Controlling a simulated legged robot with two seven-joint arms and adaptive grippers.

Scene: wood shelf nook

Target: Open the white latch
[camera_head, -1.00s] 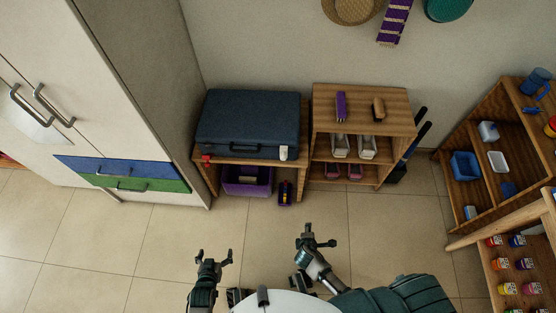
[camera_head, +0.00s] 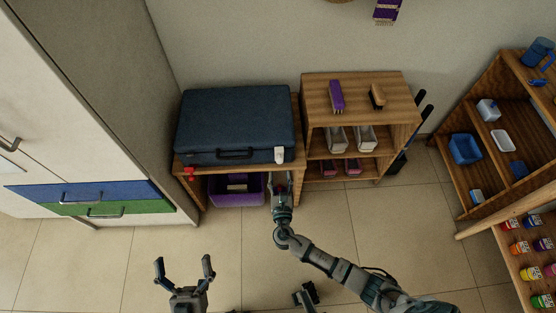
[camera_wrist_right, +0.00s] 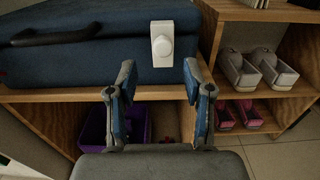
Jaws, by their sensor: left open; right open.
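The white latch (camera_head: 280,154) is on the front right of the dark blue suitcase (camera_head: 235,115), which lies on a low wooden shelf. In the right wrist view the white latch (camera_wrist_right: 162,44) shows a plate with a round knob. A red latch (camera_head: 190,173) is at the suitcase's front left. My right gripper (camera_head: 280,178) is just in front of and below the white latch. In the wrist view my right gripper (camera_wrist_right: 158,78) is open, its fingers on either side of the latch and apart from it. My left gripper (camera_head: 183,265) is open and empty, low over the floor.
A purple bin (camera_head: 236,190) sits under the suitcase shelf (camera_head: 215,164). A wooden shelf (camera_head: 312,115) with shoes and brushes stands to the right. A white cabinet with blue and green drawers (camera_head: 85,193) is at left. The tiled floor (camera_head: 140,250) is clear in front.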

